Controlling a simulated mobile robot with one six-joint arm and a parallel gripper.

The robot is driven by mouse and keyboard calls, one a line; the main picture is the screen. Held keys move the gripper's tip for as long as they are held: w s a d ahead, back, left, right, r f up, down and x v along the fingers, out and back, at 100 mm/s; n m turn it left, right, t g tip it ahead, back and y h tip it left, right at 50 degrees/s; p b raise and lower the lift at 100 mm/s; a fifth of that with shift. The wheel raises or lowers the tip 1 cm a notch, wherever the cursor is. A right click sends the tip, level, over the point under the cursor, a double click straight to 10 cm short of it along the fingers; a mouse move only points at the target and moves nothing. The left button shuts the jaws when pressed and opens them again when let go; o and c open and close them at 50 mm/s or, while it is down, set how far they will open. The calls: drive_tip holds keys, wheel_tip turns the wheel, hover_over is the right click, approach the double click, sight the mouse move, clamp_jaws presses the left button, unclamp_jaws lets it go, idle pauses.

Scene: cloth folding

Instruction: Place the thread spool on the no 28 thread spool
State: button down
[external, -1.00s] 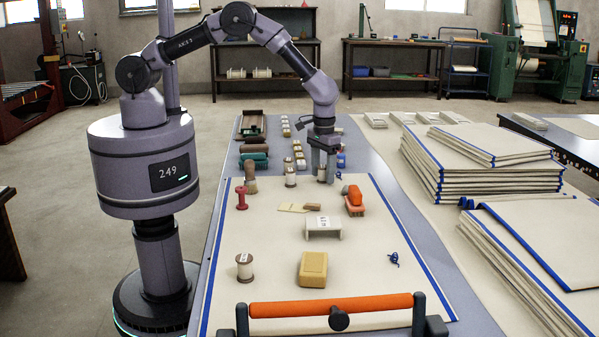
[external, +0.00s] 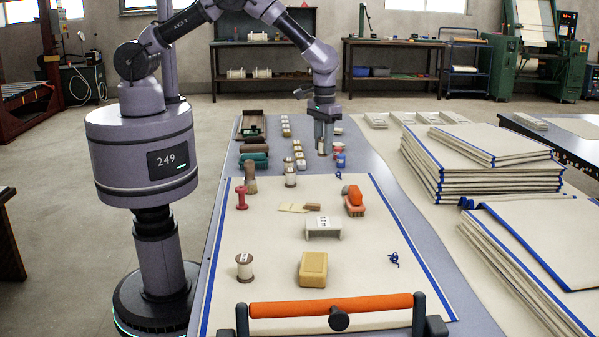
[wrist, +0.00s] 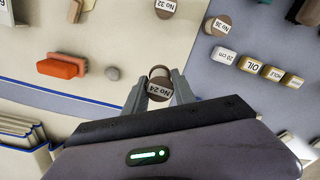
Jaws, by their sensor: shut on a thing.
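My gripper (external: 324,137) is shut on a small spool labelled No 24 (wrist: 159,86). The spool is upright between the fingers, and in the external view it shows low in the jaws (external: 322,147), above the far end of the table. A spool labelled No 32 (wrist: 165,6) stands at the cloth's far edge. A spool labelled No 36 (wrist: 217,25) stands on the grey table beyond it. A cream-wound spool with brown ends (external: 244,266) stands at the near left of the cloth; its label is too small to read. I cannot read No 28 anywhere.
An orange-topped brush (external: 354,201), a white stand (external: 323,228), a yellow block (external: 313,270) and a red spool (external: 241,197) are on the cream cloth. Small labelled blocks (wrist: 250,63) stand behind. Folded cloth stacks (external: 480,165) lie right. Much of the cloth between these is clear.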

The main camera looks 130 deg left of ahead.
drive_tip(key=shift+d+r, duration=0.1)
drive_tip(key=shift+r, duration=0.6)
drive_tip(key=w+d+m+p, duration=0.15)
drive_tip(key=d+m, duration=0.25)
drive_tip(key=d, duration=0.7)
drive_tip(key=w+d+m+b, duration=0.1)
drive_tip(key=w+d+m, duration=0.25)
drive_tip(key=d, duration=0.65)
drive_tip(key=w+d+m+p, duration=0.15)
drive_tip(key=d+m, duration=0.25)
drive_tip(key=d, duration=0.7)
drive_tip(key=s+d+m, duration=0.3)
drive_tip(key=d+m, duration=0.3)
drive_tip(key=d, duration=0.7)
drive_tip(key=b, duration=0.3)
hover_over(244, 258)
drive_tip(key=shift+s+a+f, duration=0.1)
drive_tip(key=shift+s+f, duration=0.05)
drive_tip(key=shift+f, duration=0.6)
wheel_tip(244, 258, down, 3)
drive_tip(key=shift+f+b, duration=0.2)
drive_tip(key=shift+b, duration=0.95)
drive_tip(key=shift+r, duration=0.1)
